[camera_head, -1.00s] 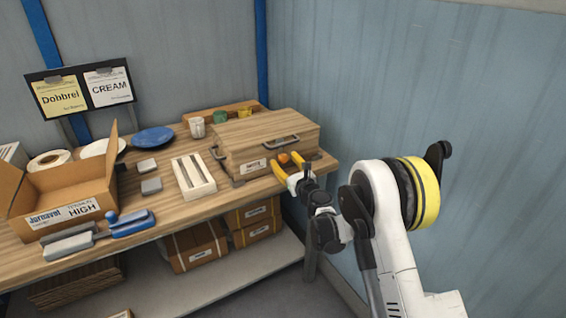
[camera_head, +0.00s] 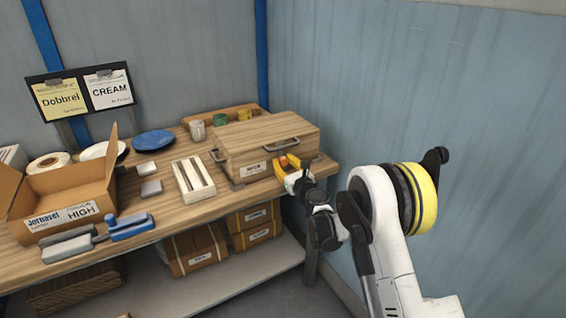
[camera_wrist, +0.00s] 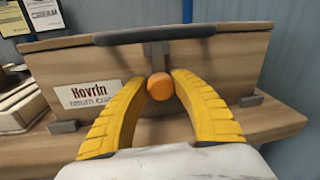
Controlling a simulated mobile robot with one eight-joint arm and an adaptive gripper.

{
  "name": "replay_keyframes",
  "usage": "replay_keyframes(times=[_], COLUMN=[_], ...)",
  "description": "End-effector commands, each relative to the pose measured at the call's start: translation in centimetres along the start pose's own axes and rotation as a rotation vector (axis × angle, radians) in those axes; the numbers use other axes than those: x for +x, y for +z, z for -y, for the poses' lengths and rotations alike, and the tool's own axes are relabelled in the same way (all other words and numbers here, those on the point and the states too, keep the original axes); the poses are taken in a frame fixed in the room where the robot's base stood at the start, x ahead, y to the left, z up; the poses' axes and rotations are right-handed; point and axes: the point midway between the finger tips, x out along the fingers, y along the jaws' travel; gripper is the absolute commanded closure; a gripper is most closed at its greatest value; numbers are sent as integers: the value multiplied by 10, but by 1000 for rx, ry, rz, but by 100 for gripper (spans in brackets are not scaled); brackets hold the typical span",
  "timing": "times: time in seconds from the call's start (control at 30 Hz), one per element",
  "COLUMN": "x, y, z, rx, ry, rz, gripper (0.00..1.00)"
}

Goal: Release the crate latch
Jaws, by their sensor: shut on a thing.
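The wooden crate (camera_head: 262,142) sits shut on the right end of the bench. It also shows in the wrist view (camera_wrist: 225,60), with a dark handle across its top edge and a label reading "Hovrin". An orange ball knob (camera_wrist: 160,87) is on its front, below a dark upright latch bar (camera_wrist: 156,55). My gripper (camera_wrist: 160,84) has its yellow fingers shut on the knob, one on each side. In the head view my gripper (camera_head: 286,166) is at the crate's front face, where the knob is partly hidden by the fingers.
A white slotted rack (camera_head: 193,180) stands left of the crate. Cups (camera_head: 197,131) and a blue plate (camera_head: 153,143) are behind it. An open cardboard box (camera_head: 65,195) is at the left. A blue wall closes off the right side.

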Motion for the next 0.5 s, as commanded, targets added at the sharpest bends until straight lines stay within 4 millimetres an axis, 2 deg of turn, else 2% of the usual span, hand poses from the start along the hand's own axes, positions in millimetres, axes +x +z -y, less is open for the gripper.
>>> replay_keyframes(times=[0.27, 0.5], x=[0, 0], y=[0, 0], z=[1, 2], rx=[165, 384], ry=[3, 6], rz=[-21, -47], gripper=[100, 100])
